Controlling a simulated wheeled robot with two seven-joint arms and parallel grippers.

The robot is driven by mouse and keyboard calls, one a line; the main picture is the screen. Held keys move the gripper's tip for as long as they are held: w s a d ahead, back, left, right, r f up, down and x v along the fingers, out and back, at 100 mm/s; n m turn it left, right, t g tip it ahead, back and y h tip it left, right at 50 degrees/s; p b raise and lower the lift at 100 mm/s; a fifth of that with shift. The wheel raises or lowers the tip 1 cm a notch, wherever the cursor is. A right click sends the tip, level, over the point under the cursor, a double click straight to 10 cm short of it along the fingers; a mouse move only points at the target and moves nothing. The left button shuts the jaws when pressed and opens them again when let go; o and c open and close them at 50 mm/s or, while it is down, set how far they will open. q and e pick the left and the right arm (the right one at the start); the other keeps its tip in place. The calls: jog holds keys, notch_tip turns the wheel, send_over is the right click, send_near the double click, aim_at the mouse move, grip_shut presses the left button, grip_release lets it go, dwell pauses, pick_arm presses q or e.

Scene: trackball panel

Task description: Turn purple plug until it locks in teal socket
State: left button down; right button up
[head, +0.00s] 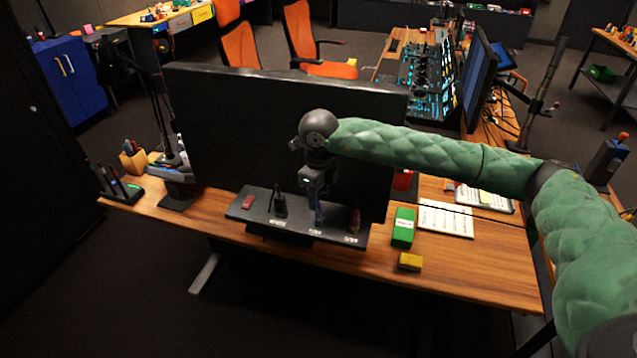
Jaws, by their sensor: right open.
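A dark panel (265,224) lies along the front of the wooden desk, with several small fittings in a row. A small upright purple-blue piece, which looks like the purple plug (320,216), stands on the panel right of the middle. My right gripper (318,198) points down over it with its jaws open. The fingers are small and dark here, so I cannot tell whether they surround the plug or only hover above it. The teal socket is not clearly seen; the plug and gripper cover that spot. My left gripper is not in view.
A black upright fitting (279,204) and a red piece (247,202) are left on the panel; a multicoloured upright piece (354,220) is right. A large monitor (240,120) stands behind. A green box (403,228) and yellow block (410,262) lie to the right.

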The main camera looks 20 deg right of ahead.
aim_at(319, 201)
jog(key=f, duration=0.2)
jog(key=w+f+p, duration=0.1)
jog(key=shift+f, duration=0.35)
jog(key=shift+s+f, duration=0.3)
jog(key=shift+f, duration=0.2)
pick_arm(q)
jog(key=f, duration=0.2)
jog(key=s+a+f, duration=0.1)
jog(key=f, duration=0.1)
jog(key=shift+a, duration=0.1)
pick_arm(e)
jog(key=shift+w+f, duration=0.15)
jog(key=shift+f, duration=0.05)
grip_shut()
jog(key=c, duration=0.6)
grip_release()
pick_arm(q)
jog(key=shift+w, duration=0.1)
pick_arm(e)
grip_shut()
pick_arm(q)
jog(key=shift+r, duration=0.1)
